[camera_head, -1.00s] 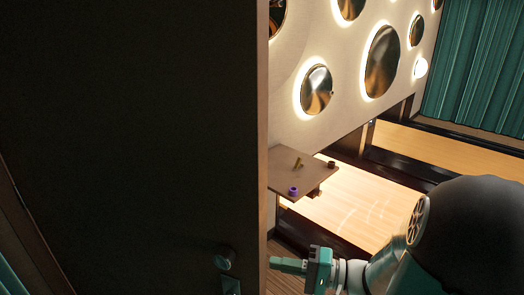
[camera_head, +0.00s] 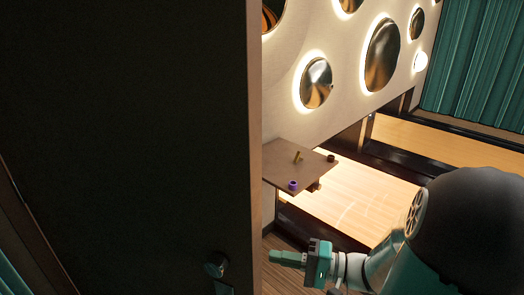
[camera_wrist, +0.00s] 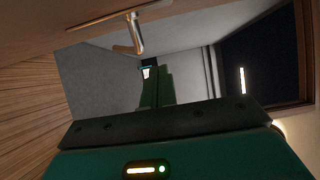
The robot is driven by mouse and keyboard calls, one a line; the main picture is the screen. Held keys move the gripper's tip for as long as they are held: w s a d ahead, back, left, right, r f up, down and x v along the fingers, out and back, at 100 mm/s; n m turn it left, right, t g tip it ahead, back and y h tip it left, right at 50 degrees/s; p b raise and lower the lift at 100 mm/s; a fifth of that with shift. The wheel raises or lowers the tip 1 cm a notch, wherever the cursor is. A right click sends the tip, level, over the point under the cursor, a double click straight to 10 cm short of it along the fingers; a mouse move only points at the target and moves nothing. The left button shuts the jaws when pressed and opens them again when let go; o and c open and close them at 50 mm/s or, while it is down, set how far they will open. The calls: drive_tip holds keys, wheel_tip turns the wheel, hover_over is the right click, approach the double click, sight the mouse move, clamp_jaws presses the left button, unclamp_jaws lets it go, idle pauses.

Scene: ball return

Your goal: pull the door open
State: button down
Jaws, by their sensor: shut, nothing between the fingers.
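The dark door (camera_head: 125,130) fills the left half of the head view, and its lighter edge stands upright near the middle. My teal gripper (camera_head: 285,257) is just right of the door's edge, apart from the knob, shut and empty. In the wrist view my gripper (camera_wrist: 157,85) shows with its fingers together. A metal handle (camera_wrist: 133,35) hangs from a brown surface above the fingers, with a gap between; the brown surface looks like the door.
Beyond the door a small wooden shelf (camera_head: 300,160) holds a purple item (camera_head: 293,185) and other small things. A wooden lane (camera_head: 350,200) lies behind it. Round glowing discs (camera_head: 382,55) cover the wall. A teal curtain (camera_head: 475,70) hangs at the right.

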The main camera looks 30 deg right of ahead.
drive_tip(key=w+d, duration=0.2)
drive_tip(key=d, duration=0.1)
drive_tip(key=s+d, duration=0.3)
drive_tip(key=s, duration=0.6)
drive_tip(key=shift+d, duration=0.25)
